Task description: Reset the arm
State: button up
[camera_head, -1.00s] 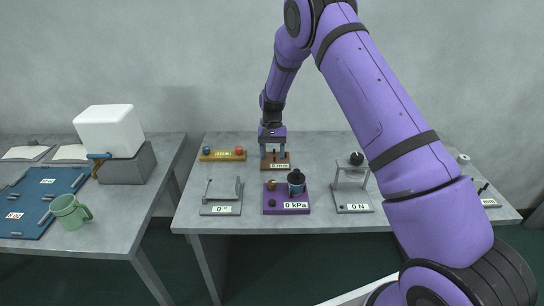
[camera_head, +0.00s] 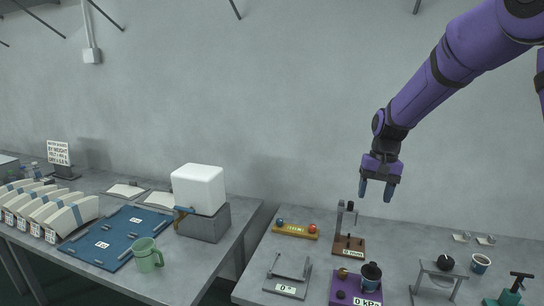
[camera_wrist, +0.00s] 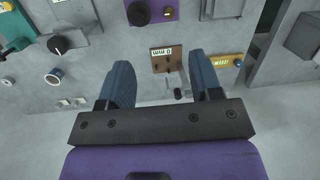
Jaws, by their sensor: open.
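My gripper (camera_head: 377,188) hangs at the end of my purple arm, above the back of the right-hand table (camera_head: 318,238). Its two blue fingers are apart with nothing between them, as the wrist view (camera_wrist: 166,88) also shows. Below it stands a small device on a brown base (camera_head: 349,246), clear of the fingers. The same brown base shows beyond the fingers in the wrist view (camera_wrist: 160,55).
A purple-based gauge (camera_head: 345,290), a grey stand (camera_head: 440,272) and a yellow bar (camera_head: 296,231) stand on the right table. A green mug (camera_head: 147,255), blue mat (camera_head: 112,232) and white block (camera_head: 198,188) on a grey box are on the left table. The air around my gripper is free.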

jog(key=s+d+r+n+t, duration=0.1)
jog(key=s+d+r+t, duration=0.15)
jog(key=s+r, duration=1.15)
jog(key=s+n+t+h, duration=0.1)
jog(key=s+t, duration=0.3)
jog(key=s, duration=1.5)
jog(key=shift+d+n, duration=0.3)
jog(key=shift+d, duration=0.1)
